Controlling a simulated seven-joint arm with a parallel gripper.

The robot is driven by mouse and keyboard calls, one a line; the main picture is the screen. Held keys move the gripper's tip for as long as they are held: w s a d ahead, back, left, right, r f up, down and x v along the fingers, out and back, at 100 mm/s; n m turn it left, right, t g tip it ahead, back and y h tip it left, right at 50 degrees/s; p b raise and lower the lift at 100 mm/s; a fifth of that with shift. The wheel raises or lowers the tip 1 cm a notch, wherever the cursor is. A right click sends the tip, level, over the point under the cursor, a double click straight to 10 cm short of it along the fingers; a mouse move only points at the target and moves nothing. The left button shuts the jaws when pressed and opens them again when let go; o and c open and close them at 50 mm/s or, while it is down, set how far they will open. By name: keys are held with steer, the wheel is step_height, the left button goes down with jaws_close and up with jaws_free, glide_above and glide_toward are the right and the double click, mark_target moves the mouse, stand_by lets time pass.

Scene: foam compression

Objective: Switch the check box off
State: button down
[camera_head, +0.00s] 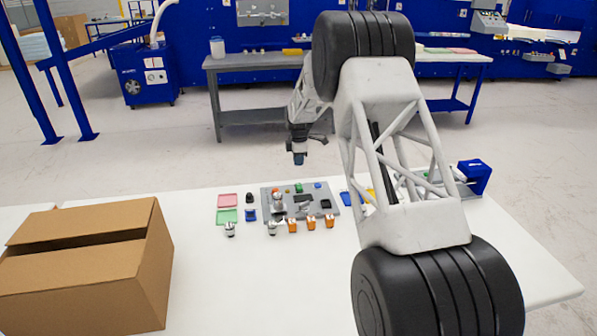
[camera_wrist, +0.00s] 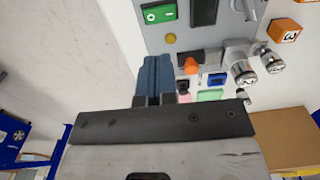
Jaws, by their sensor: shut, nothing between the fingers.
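The check box appears to be the grey panel (camera_head: 335,209) on the white table; it also shows in the wrist view (camera_wrist: 190,38). On it are a green switch with a white mark (camera_wrist: 158,13), a black rectangle (camera_wrist: 204,12), a small yellow round part (camera_wrist: 171,38) and an orange knob (camera_wrist: 191,65). The green switch shows small in the head view (camera_head: 299,188). My gripper (camera_head: 299,159) is above and behind the panel, apart from it. In the wrist view its blue fingers (camera_wrist: 154,60) are together and empty, beside the panel's edge. The switch's position cannot be told.
Metal cylinders (camera_wrist: 243,70) and orange numbered blocks (camera_wrist: 285,30) stand along the panel's front. A pink tray (camera_head: 229,201) and a green tray (camera_head: 227,216) lie left of it. A cardboard box (camera_head: 80,285) fills the table's left. My arm hides part of the right side.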

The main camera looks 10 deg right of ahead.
step_height(320, 180, up, 4)
glide_above(300, 188)
steer(key=w, duration=0.2)
steer(key=shift+s+a, duration=0.15)
steer(key=shift+s, duration=0.1)
steer(key=shift+s, duration=0.6)
steer(key=shift+f, duration=0.2)
step_height(300, 188, down, 14)
steer(key=shift+r, duration=0.1)
stand_by(0.6)
